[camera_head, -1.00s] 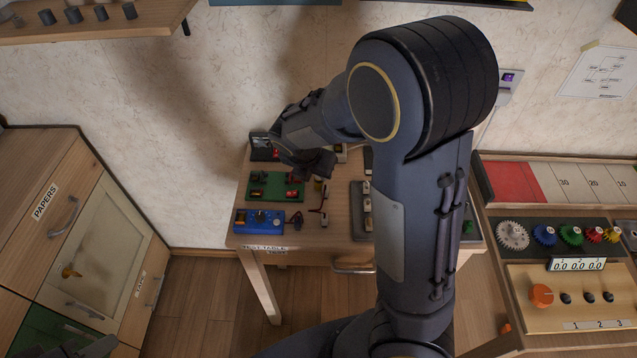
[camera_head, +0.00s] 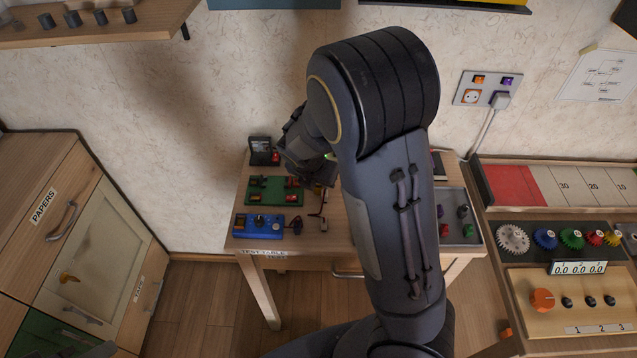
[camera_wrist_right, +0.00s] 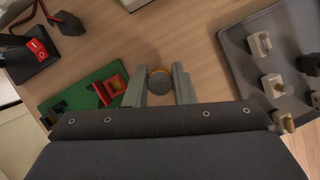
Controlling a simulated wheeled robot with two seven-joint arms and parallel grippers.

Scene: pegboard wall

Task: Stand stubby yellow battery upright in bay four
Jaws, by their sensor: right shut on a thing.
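My right gripper (camera_wrist_right: 160,76) is shut on a short round battery (camera_wrist_right: 162,86) with a grey end and a yellow rim. The battery sits between the two fingers, seen end-on in the right wrist view. In the head view my right gripper (camera_head: 312,172) is over the back of the test table (camera_head: 236,228), beside the green board (camera_head: 262,195); the battery is not clear there. I cannot make out a bay marked four. A dark sliver at the bottom left of the head view may be my left arm; its jaws do not show.
A blue box (camera_head: 258,224) sits at the table's front left. A grey tray (camera_wrist_right: 245,60) with several small blocks lies right of the gripper. A red switch (camera_wrist_right: 37,48) stands at upper left. Bare wood (camera_wrist_right: 200,30) shows between. My right arm hides the table's middle.

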